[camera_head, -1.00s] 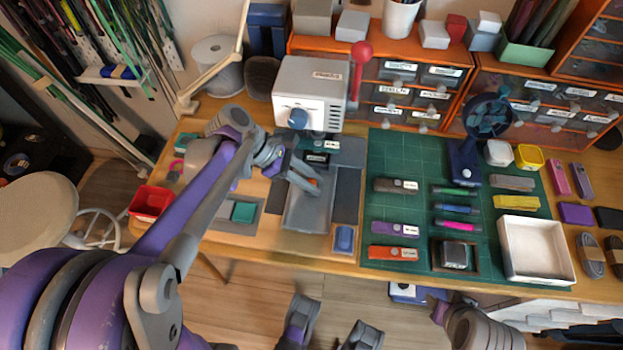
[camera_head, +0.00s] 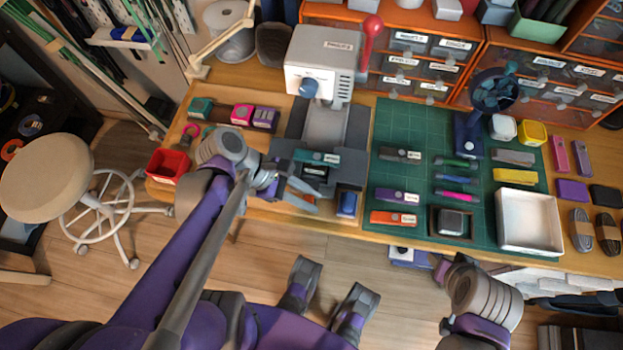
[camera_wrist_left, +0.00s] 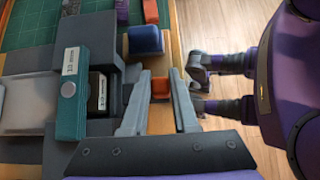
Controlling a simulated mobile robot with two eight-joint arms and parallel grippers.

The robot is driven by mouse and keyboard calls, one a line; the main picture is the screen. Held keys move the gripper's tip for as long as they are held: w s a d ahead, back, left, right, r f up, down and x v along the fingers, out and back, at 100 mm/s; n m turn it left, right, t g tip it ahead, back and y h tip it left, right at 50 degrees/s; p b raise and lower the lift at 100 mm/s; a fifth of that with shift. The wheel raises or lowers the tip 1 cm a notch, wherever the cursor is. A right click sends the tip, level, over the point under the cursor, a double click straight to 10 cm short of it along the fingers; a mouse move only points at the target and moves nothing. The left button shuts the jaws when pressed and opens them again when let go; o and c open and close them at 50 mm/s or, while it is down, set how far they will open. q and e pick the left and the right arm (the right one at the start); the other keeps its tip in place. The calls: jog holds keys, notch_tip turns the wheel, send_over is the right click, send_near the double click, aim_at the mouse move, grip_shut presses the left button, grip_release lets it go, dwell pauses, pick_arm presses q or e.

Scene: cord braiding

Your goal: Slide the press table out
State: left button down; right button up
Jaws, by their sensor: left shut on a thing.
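The press (camera_head: 321,62) is a white machine with a red lever and a blue knob, at the back of the bench. Its press table (camera_head: 347,165) is a dark grey slide near the bench's front edge, with a bare light grey rail (camera_head: 327,124) between it and the press. A teal bar (camera_wrist_left: 77,95) and a dark labelled block (camera_wrist_left: 100,92) lie on it. My left gripper (camera_wrist_left: 160,98) is shut around a small orange tab (camera_wrist_left: 160,88) at the table's front. In the head view its fingers hide the tab. My right arm shows at the lower right, its fingers unclear.
A blue block (camera_head: 347,204) stands close beside the table's front. A red bin (camera_head: 168,165) is at the left, and a green mat (camera_head: 404,135) with several tools and a white tray (camera_head: 528,222) lies to the right. A stool (camera_head: 45,178) stands at the left on open floor.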

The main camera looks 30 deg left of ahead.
pick_arm(q)
jog(key=shift+s, duration=0.1)
jog(key=c, duration=0.7)
grip_release()
jog(key=p+v, duration=0.2)
jog(key=v, duration=0.8)
jog(key=shift+s+a+r, duration=0.1)
jog(key=shift+a+r, duration=0.15)
jog(key=shift+r, duration=0.05)
jog(key=w+d+r+m+t+y+p, duration=0.1)
jog(key=m+y+p, duration=0.1)
jog(key=m, duration=0.4)
jog(key=w+d+r+m+y+p, duration=0.1)
jog(key=m+y+p, duration=0.2)
jog(key=m, duration=0.4)
jog(key=w+d+r+m+t+y+p, duration=0.1)
jog(key=m+y+p, duration=0.2)
jog(key=m, duration=0.4)
jog(key=shift+w+d+r+t+p, duration=0.1)
jog(key=shift+w+t+p, duration=0.2)
jog(key=shift+p, duration=0.1)
